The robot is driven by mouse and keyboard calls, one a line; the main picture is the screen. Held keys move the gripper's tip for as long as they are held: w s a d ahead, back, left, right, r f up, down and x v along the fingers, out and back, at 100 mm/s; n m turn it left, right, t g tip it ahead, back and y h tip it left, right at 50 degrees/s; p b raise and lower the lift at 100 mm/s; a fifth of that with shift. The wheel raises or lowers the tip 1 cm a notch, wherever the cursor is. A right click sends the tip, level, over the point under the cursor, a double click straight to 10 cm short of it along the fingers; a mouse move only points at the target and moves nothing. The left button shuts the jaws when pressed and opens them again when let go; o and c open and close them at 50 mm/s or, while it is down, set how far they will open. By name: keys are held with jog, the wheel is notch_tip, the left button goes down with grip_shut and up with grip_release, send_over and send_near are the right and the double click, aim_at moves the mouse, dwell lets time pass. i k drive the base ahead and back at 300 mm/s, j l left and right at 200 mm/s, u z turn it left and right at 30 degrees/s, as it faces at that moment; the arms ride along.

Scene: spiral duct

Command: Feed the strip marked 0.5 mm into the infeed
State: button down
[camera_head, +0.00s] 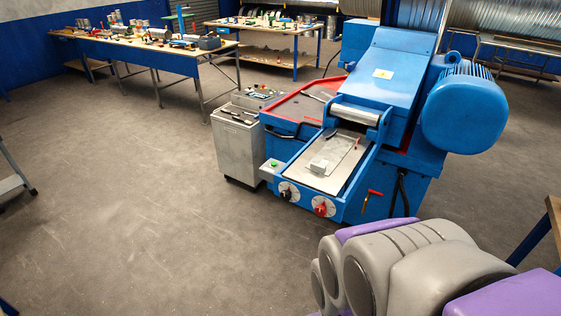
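A blue machine (385,75) with a large motor stands right of centre. At its front is a low infeed bed (322,176) with a grey metal surface, and a silver roller (354,114) lies across the bed's far end. A small grey block and a thin rod-like piece rest on the bed. I cannot make out any strip marked 0.5 mm. My arm shows at the lower right in grey and purple, but my gripper is outside the picture.
A grey control cabinet (238,140) stands left of the machine. A long blue-edged workbench (140,50) with tools and a second bench (270,27) stand at the back. A cart edge shows at far left. The concrete floor (130,200) at left and centre is clear.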

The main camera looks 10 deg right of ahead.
aim_at(327, 159)
jog(key=i+l+u, duration=0.15)
jog(key=l+u, duration=0.2)
jog(key=i+l+u, duration=0.15)
jog(key=u, duration=0.2)
jog(key=l+u, duration=0.7)
jog(key=l, duration=0.15)
jog(key=l+u, duration=0.1)
jog(key=l, duration=1.6)
